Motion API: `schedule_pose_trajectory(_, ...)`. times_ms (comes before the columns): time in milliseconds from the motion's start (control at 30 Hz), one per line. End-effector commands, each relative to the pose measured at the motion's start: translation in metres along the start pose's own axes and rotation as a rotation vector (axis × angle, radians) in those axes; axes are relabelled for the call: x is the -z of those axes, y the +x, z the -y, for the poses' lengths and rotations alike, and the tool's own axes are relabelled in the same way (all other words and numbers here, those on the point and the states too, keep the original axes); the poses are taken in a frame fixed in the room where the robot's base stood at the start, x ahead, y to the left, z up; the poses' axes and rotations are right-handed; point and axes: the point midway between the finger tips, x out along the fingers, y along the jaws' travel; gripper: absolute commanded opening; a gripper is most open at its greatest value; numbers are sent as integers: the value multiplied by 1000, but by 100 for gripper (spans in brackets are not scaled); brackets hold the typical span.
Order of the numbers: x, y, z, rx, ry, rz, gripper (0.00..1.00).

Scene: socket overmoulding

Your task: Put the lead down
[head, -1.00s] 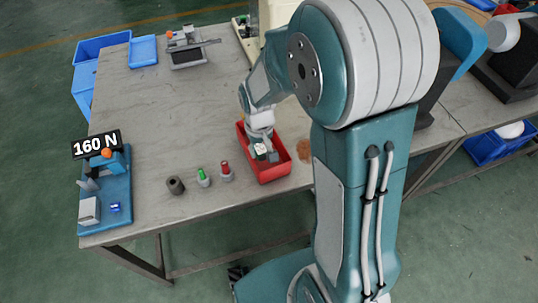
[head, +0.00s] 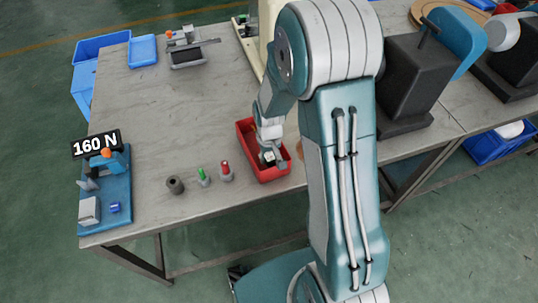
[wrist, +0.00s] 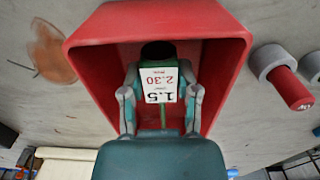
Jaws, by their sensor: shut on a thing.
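In the head view my gripper (head: 268,148) points down into the red tray (head: 270,179), and the lead's pale label (head: 268,157) shows small inside the walls. The red tray (wrist: 235,45) surrounds the lead in the wrist view. I cannot tell whether the lead touches the tray floor.
A red-topped piece (head: 226,171), a green-topped piece (head: 203,177) and a dark round piece (head: 175,185) stand left of the tray. A blue tester (head: 122,200) under a 160 N sign is at the left edge. The table's middle is clear.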

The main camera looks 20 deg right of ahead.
Motion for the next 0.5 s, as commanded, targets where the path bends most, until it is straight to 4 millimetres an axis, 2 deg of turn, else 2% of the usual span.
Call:
schedule_pose_trajectory(400, 0, 9, 0, 0, 0, -1, 0)
schedule_pose_trajectory(433, 0, 9, 0, 0, 0, -1, 46)
schedule_pose_trajectory(500, 0, 9, 0, 0, 0, -1, 76)
